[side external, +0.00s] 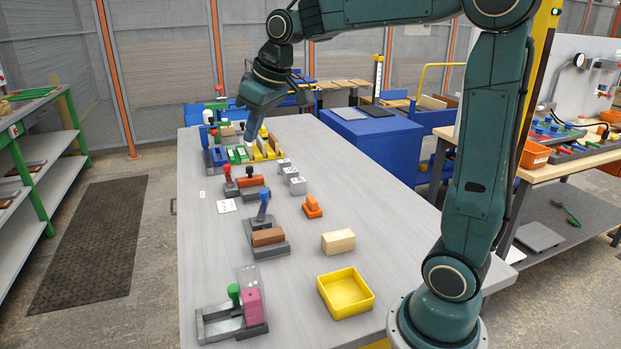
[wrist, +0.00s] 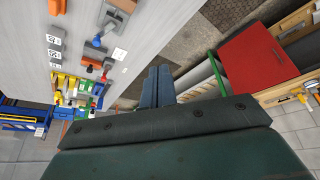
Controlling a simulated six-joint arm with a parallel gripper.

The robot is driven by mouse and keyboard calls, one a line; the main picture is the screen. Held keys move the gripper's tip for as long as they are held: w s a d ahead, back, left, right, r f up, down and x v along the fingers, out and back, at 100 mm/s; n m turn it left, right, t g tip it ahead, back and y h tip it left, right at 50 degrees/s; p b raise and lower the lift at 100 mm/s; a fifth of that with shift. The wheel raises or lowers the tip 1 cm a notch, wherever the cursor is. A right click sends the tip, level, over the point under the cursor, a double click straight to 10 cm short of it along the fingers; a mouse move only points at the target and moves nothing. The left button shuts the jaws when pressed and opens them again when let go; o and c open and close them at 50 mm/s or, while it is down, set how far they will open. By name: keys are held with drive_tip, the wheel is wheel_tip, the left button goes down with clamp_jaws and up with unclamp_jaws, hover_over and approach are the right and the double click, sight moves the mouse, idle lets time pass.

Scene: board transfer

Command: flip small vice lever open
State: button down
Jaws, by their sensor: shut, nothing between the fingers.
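My gripper (side external: 252,138) is above the far half of the grey table, fingers pointing down, shut and empty. Its fingers (wrist: 157,85) lie side by side in the wrist view. A vice with a blue lever (side external: 264,203) and a brown block (side external: 268,237) stands mid-table, lever raised. Behind it is a smaller-looking vice with an orange-brown block (side external: 251,181), a red lever (side external: 228,173) and a black lever (side external: 249,171). A vice with a green lever (side external: 234,292) and a pink block (side external: 252,303) stands at the front. I cannot tell for certain which is the small vice.
A yellow tray (side external: 345,293), a tan block (side external: 338,241) and an orange piece (side external: 312,207) lie to the right. Grey marked blocks (side external: 291,175) stand near the middle. Coloured parts (side external: 240,154) crowd the far end. The table's right side has free room.

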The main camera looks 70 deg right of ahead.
drive_tip(key=w+d+f, duration=0.7)
drive_tip(key=w+d, duration=0.5)
drive_tip(key=w, duration=0.1)
drive_tip(key=w+d+f+g, duration=0.1)
drive_tip(key=w+d+f, duration=0.4)
drive_tip(key=d+f, duration=0.7)
drive_tip(key=shift+w+d+f+n, duration=0.2)
drive_tip(key=shift+d+f+n, duration=0.2)
drive_tip(key=shift+f, duration=0.2)
hover_over(262, 205)
drive_tip(key=w+d, duration=0.1)
drive_tip(key=w, duration=0.1)
wheel_tip(262, 205, down, 9)
drive_tip(key=shift+f, duration=0.15)
